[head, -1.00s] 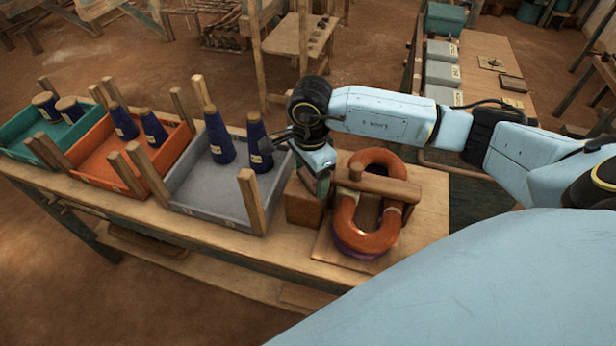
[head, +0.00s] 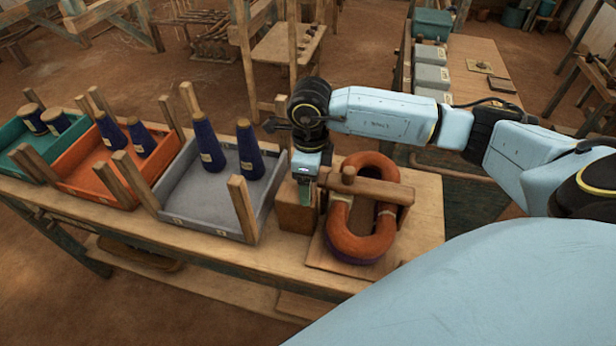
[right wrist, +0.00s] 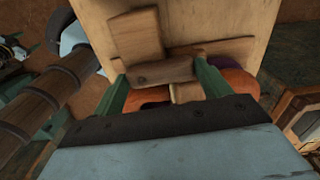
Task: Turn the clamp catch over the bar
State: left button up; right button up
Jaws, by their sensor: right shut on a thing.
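An orange ring-shaped hank (head: 352,241) lies on a wooden base board at the right end of the bench. A wooden block (head: 296,214) stands left of the hank. My right gripper (head: 305,192) points down over this block. In the right wrist view, its green fingers (right wrist: 162,84) are shut on a small wooden catch (right wrist: 160,72) with a dark round pivot mark. The head view hides the catch behind the gripper; I cannot tell whether it lies over the bar. My left gripper is not in view.
Grey (head: 202,225), orange (head: 97,187) and teal (head: 22,158) trays with upright pegs and dark blue cones stand on the bench to the left. The grey tray is close to my right gripper. A second bench (head: 480,85) with boxes stands behind my right arm.

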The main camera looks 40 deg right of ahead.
jog(key=shift+m, duration=0.4)
jog(key=o, duration=1)
notch_tip(320, 180, up, 14)
jog(key=shift+f, duration=0.25)
jog(key=shift+s+f, duration=0.1)
jog(key=shift+s, duration=0.05)
